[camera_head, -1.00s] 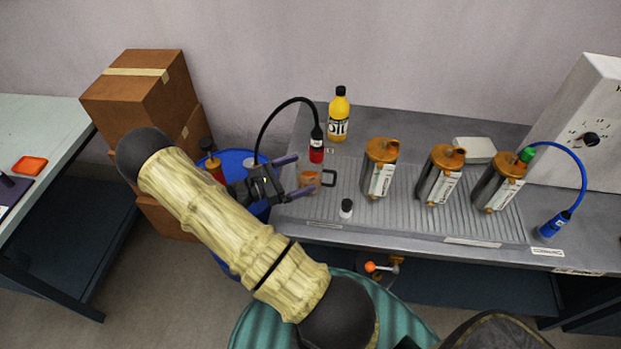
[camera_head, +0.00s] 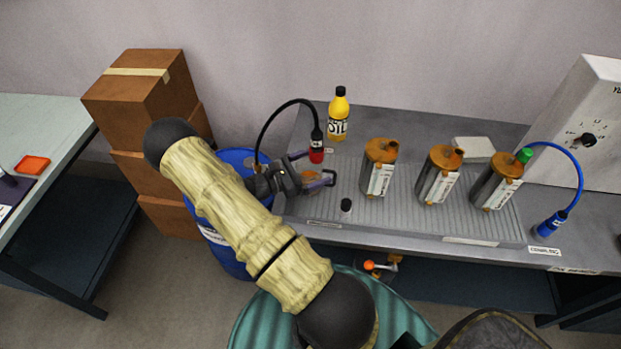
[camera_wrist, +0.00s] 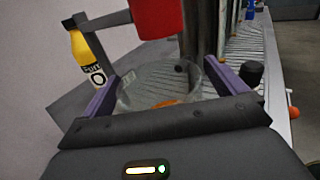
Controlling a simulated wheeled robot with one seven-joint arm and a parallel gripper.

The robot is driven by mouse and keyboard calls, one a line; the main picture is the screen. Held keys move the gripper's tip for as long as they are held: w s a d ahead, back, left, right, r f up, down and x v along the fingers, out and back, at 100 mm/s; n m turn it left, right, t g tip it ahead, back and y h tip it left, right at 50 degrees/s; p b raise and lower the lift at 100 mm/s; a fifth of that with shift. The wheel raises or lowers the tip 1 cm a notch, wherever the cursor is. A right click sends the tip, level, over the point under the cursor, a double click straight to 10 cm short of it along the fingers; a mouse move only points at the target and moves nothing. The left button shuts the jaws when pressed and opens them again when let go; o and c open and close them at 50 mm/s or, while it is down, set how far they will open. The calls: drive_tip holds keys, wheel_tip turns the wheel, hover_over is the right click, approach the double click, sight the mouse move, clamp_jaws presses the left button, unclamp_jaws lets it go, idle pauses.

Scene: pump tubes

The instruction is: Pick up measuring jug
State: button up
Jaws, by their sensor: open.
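The measuring jug (camera_wrist: 158,84) is a clear vessel with something orange in it. In the wrist view it stands between the two purple fingers of my gripper (camera_wrist: 168,92), which are open on either side of it. I cannot tell whether either finger touches it. In the head view my gripper (camera_head: 318,170) is at the left end of the bench, around the jug (camera_head: 311,184), which is largely hidden behind it.
A red-ended black hose (camera_head: 316,152) hangs close beside my gripper. A yellow oil bottle (camera_head: 339,115) stands behind. Several orange-topped pump cylinders, such as this one (camera_head: 379,168), stand farther right on the ribbed tray (camera_head: 420,222).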

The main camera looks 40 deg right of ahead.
drive_tip(key=c, duration=1.2)
drive_tip(key=shift+r, duration=0.55)
drive_tip(key=b+v, duration=0.1)
drive_tip(key=v, duration=0.5)
drive_tip(key=b+v, duration=0.1)
drive_tip(key=v, duration=0.5)
drive_tip(key=b+v, duration=0.1)
drive_tip(key=v, duration=0.5)
drive_tip(key=shift+r+b, duration=0.3)
drive_tip(key=shift+b, duration=0.05)
